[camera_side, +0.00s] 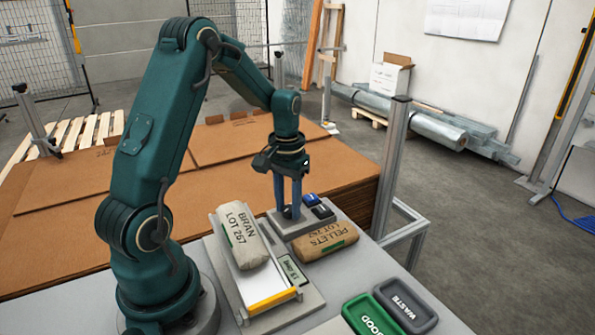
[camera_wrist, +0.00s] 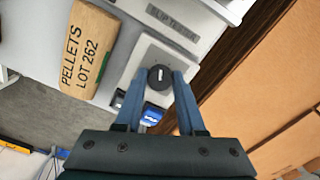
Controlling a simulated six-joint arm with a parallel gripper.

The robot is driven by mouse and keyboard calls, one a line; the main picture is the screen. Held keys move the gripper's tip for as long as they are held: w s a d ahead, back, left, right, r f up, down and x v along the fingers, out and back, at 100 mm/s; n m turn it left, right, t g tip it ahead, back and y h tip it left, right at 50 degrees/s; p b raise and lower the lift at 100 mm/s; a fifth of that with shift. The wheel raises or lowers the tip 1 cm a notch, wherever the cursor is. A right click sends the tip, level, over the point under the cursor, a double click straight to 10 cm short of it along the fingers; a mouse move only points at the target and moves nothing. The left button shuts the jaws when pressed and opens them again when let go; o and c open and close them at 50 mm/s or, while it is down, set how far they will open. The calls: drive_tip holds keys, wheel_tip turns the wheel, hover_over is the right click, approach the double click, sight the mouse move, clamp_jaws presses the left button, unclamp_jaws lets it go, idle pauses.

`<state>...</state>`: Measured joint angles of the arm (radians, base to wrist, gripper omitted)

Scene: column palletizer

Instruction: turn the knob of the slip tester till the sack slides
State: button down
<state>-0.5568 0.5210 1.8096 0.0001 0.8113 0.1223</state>
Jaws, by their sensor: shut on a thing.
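The slip tester's box (camera_side: 279,226) stands on the grey table. Its dark round knob (camera_wrist: 160,77) has a white mark and shows between my fingers in the wrist view. My gripper (camera_side: 288,209) points down and is shut on the knob; its blue fingers (camera_wrist: 160,86) lie on either side of it. The bran sack (camera_side: 240,237), tan with a green mark, lies on the upper part of the tester's white board (camera_side: 257,284). An orange strip (camera_side: 272,300) crosses the board's near end, with bare board between it and the sack.
A pellets sack (camera_side: 325,241) lies just right of the knob box. A green bin (camera_side: 373,316) and a grey bin (camera_side: 406,304) stand at the front right. Stacked brown cardboard sheets (camera_side: 80,225) fill the area behind the table.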

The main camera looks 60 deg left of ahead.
sight(288, 209)
drive_tip(key=c, duration=0.5)
unclamp_jaws()
drive_tip(key=shift+r, duration=0.1)
drive_tip(key=shift+r, duration=2.5)
